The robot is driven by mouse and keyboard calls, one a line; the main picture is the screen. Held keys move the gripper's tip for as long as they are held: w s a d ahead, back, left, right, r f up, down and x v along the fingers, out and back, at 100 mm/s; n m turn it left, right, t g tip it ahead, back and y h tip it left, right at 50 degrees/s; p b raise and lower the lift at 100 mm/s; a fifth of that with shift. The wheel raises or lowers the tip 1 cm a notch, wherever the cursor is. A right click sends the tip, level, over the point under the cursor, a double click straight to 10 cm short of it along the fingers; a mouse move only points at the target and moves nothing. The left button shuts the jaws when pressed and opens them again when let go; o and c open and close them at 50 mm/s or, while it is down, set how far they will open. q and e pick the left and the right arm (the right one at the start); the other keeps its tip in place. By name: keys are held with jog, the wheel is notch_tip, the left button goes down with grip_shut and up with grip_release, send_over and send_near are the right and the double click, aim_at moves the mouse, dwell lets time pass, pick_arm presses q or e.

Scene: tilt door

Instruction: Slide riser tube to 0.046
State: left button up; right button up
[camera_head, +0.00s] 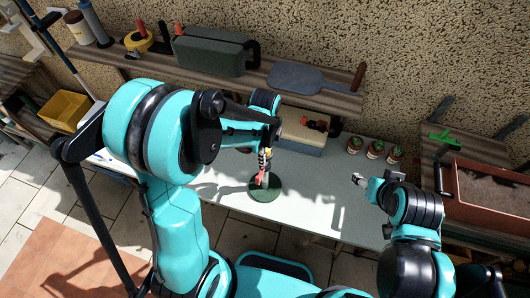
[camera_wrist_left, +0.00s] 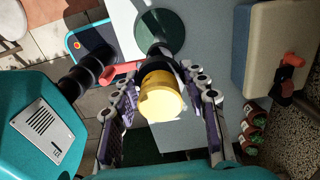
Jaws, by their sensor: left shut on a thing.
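The riser tube stands on a round dark green base (camera_head: 268,192) on the pale table, and the base also shows in the left wrist view (camera_wrist_left: 160,28). The riser has a yellow round top (camera_wrist_left: 162,98), a dark collar below it and a red lever (camera_wrist_left: 122,70) sticking out to one side. The red lever also shows in the head view (camera_head: 259,179). My left gripper (camera_wrist_left: 165,88) points down over the riser, with its fingers on both sides of the upper part, shut on it. The exact contact is partly hidden. My right gripper (camera_head: 360,179) is over the table's right part, apart from the riser; its jaw opening is unclear.
A beige box (camera_head: 300,136) with a red-and-black item stands behind the riser. Several small potted cacti (camera_head: 375,149) stand at the back right. A shelf above holds a green toolbox (camera_head: 211,53) and a flat grey paddle (camera_head: 295,77). The table around the base is mostly clear.

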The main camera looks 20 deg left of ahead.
pick_arm(q)
jog(key=shift+r+p, duration=1.7)
jog(key=shift+r, duration=0.75)
jog(key=o, duration=1)
jog(key=shift+r+p, duration=2.35)
jog(key=shift+r, duration=1.15)
